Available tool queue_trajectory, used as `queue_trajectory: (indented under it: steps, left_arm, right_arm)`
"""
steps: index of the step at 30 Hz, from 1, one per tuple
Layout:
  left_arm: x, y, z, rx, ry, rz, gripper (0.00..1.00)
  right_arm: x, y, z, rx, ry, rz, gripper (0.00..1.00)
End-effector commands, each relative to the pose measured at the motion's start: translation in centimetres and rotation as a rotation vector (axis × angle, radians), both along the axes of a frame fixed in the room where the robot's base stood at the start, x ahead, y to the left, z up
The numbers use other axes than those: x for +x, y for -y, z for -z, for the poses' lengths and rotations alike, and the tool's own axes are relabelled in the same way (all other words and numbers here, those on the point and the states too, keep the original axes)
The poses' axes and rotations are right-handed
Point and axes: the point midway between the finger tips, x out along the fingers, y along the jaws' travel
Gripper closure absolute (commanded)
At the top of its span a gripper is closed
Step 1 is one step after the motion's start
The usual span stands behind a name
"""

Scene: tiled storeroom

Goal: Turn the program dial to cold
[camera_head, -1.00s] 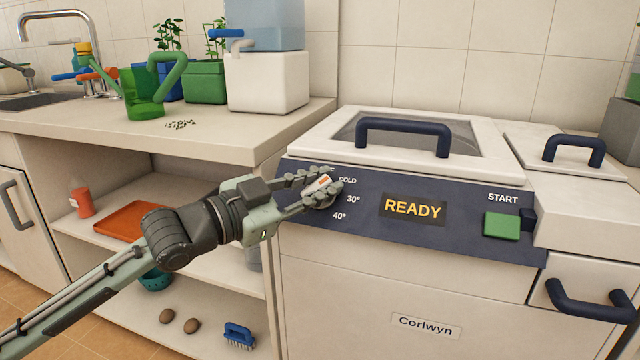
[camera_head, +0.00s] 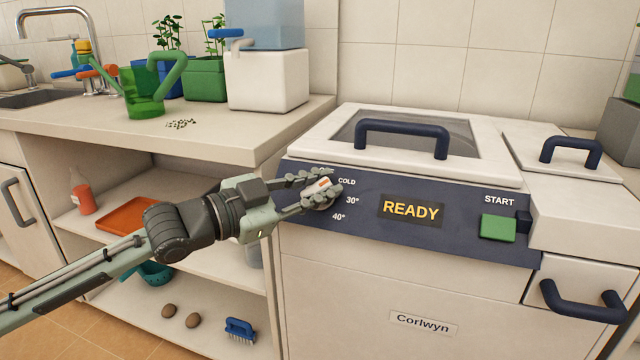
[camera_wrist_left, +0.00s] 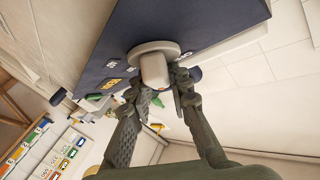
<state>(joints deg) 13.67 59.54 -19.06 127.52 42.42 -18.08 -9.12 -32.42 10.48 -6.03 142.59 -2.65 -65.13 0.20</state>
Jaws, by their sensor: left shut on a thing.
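The program dial (camera_head: 319,186) is a pale knob with an orange mark at the left end of the machine's dark blue panel (camera_head: 462,242). My right gripper is out of view.
The display (camera_head: 411,208) reads READY, with a green START button (camera_head: 498,228) to its right. The lid handle (camera_head: 403,134) is above the panel. A counter (camera_head: 235,135) with a watering can (camera_head: 143,95) and planters stands left. Open shelves are below it.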

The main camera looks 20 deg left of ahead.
Motion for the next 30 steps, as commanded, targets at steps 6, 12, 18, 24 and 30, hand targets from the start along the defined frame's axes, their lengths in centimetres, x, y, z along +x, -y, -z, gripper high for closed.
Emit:
queue_trajectory:
  steps: [6, 12, 18, 24, 30]
  left_arm:
    - [0.0, 0.0, 0.1, -0.001, -0.002, 0.000, 0.67]
    - [0.0, 0.0, 0.1, -0.001, -0.002, -0.001, 0.60]
    - [-0.2, -0.2, 0.1, 0.000, -0.002, -0.002, 0.60]
    - [-1.6, -1.3, 0.2, 0.002, -0.004, -0.004, 0.60]
    - [-3.6, -2.8, 0.2, 0.001, -0.006, -0.006, 0.60]
  right_arm:
    - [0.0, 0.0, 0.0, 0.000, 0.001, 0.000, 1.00]
    - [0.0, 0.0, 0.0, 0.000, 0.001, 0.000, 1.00]
    - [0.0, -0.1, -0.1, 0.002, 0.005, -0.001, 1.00]
    - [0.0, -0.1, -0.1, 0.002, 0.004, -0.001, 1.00]
    - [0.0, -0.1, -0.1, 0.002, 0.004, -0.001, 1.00]
